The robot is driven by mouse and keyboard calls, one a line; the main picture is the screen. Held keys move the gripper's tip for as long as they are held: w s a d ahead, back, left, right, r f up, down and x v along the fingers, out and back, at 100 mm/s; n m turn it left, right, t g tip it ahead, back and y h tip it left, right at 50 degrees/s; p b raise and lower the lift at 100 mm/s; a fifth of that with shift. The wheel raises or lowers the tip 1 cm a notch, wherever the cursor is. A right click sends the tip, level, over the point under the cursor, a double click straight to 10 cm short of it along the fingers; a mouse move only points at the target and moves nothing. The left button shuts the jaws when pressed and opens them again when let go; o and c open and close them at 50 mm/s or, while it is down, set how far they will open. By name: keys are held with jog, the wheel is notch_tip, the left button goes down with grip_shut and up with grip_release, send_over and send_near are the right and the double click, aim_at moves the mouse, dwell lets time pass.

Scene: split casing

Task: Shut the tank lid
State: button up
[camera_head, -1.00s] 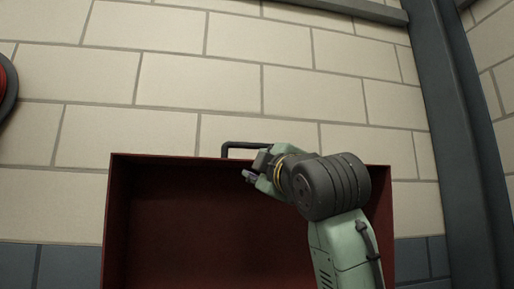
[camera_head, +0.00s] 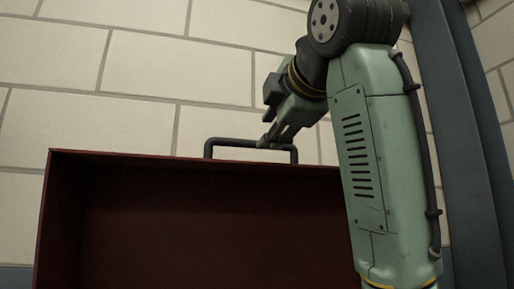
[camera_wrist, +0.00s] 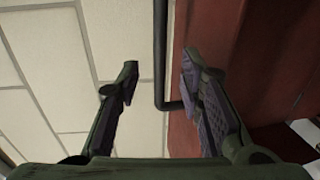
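The tank lid (camera_head: 190,215) stands raised in the head view, a wide dark red shell with its hollow inner side facing the camera. A dark bar handle (camera_head: 225,142) sticks up from its top edge. My gripper (camera_head: 269,143) is at the right part of this handle, coming down from above. In the wrist view my gripper (camera_wrist: 160,72) is open, with one finger on each side of the handle bar (camera_wrist: 160,45). Gaps show between bar and fingers. The lid's red outer face (camera_wrist: 203,25) lies behind the right finger. The tank body is not clearly visible.
A pale block wall (camera_head: 130,110) stands behind the lid. A dark grey post (camera_head: 465,140) rises at the right. My arm covers the lid's right end in the head view. The space above the lid's left part is clear.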

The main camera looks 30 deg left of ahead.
jog(key=p+x, duration=0.2)
jog(key=x, duration=0.6)
jog(key=shift+w+a, duration=0.25)
jog(key=shift+a, duration=0.05)
jog(key=shift+f, duration=0.1)
jog(key=shift+c, duration=0.5)
grip_shut()
